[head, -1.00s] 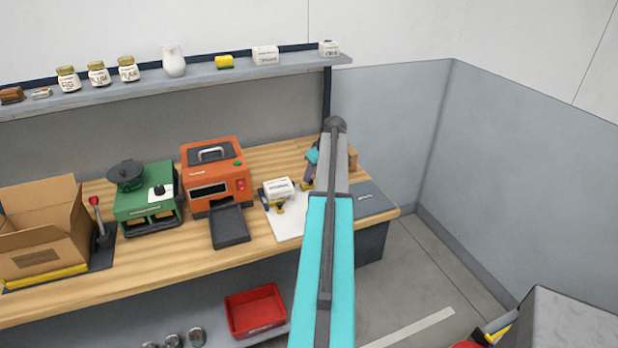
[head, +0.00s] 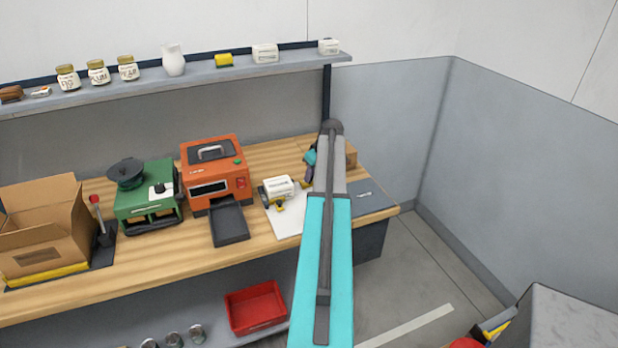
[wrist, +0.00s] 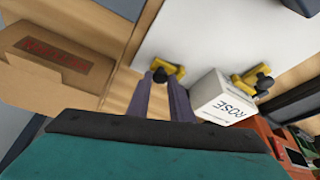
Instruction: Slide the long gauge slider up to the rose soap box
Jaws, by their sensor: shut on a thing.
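The rose soap box (wrist: 222,98) is a white box marked ROSE; in the head view (head: 279,187) it stands on a white board (head: 287,226). My gripper (wrist: 161,77) is shut on the dark knob of a yellow slider (wrist: 171,68), which I take as the long gauge slider. In the wrist view this slider is left of the box, with a small gap showing. A second yellow slider (wrist: 247,82) with a dark knob is at the box's other side. In the head view my arm partly hides the held slider (head: 306,184).
An open cardboard box (wrist: 50,60) is left of the fingers in the wrist view. An orange machine (head: 214,170) and a green machine (head: 147,196) stand left of the board in the head view. A dark grey mat (head: 372,196) lies to the right.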

